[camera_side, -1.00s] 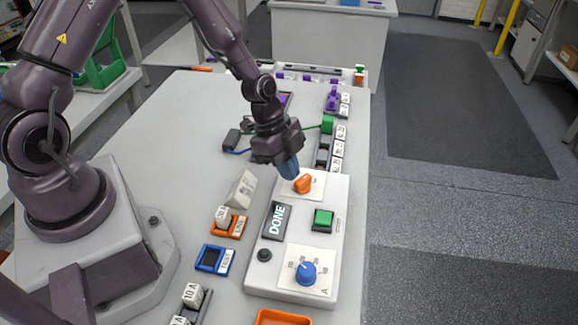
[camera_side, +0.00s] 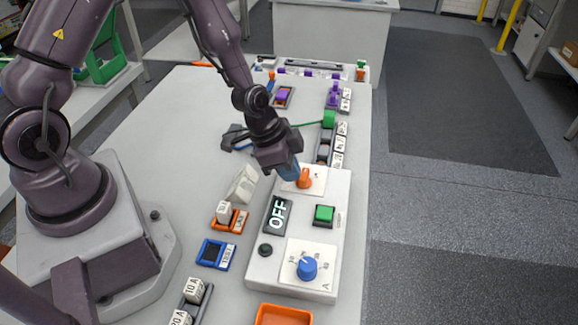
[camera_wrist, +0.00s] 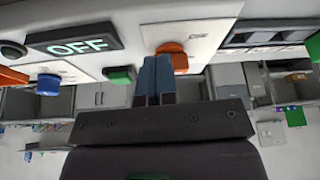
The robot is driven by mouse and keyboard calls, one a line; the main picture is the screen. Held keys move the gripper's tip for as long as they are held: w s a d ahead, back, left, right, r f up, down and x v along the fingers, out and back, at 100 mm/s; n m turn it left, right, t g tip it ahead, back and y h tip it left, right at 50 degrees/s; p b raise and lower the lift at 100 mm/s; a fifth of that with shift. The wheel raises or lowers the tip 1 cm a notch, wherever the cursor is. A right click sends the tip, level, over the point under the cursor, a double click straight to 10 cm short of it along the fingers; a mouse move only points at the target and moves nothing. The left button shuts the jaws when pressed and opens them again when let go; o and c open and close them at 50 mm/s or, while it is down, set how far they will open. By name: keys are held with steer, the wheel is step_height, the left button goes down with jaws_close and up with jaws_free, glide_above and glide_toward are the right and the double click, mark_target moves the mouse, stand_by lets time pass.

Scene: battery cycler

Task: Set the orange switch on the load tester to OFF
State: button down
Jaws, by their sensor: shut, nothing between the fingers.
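The load tester (camera_side: 258,285) is a pale box at the right of the table. Its orange switch (camera_side: 304,179) stands on a white plate at the far end and now points roughly away along the box. The display (camera_side: 277,214) reads OFF. My gripper (camera_side: 292,172) is shut and empty, its blue fingers close beside the switch on its left. In the wrist view the shut fingers (camera_wrist: 155,75) are just left of the orange switch (camera_wrist: 173,54), and the display (camera_wrist: 75,46) also reads OFF. I cannot tell whether the fingers touch the switch.
A green button (camera_side: 324,214), a blue knob (camera_side: 307,268) and a black button (camera_side: 265,250) are on the same box. A tilted pale block (camera_side: 242,184) stands left of it. An orange tray (camera_side: 283,315) is at the front. The table's left middle is clear.

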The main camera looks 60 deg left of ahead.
steer(key=shift+s+d+n+t+y, duration=0.15)
steer(key=shift+d+n+y, duration=0.3)
steer(key=shift+n, duration=0.8)
steer(key=shift+d+n+t+y, duration=0.3)
steer(key=shift+n+y, duration=0.15)
steer(key=shift+n, duration=1.1)
steer(key=shift+w+a, duration=0.25)
steer(key=shift+w, duration=0.2)
steer(key=shift+w+a, duration=0.2)
steer(key=shift+w, duration=0.25)
steer(key=s, duration=0.5)
steer(key=shift+s, duration=0.1)
steer(key=v, duration=1)
steer(key=shift+d, duration=0.2)
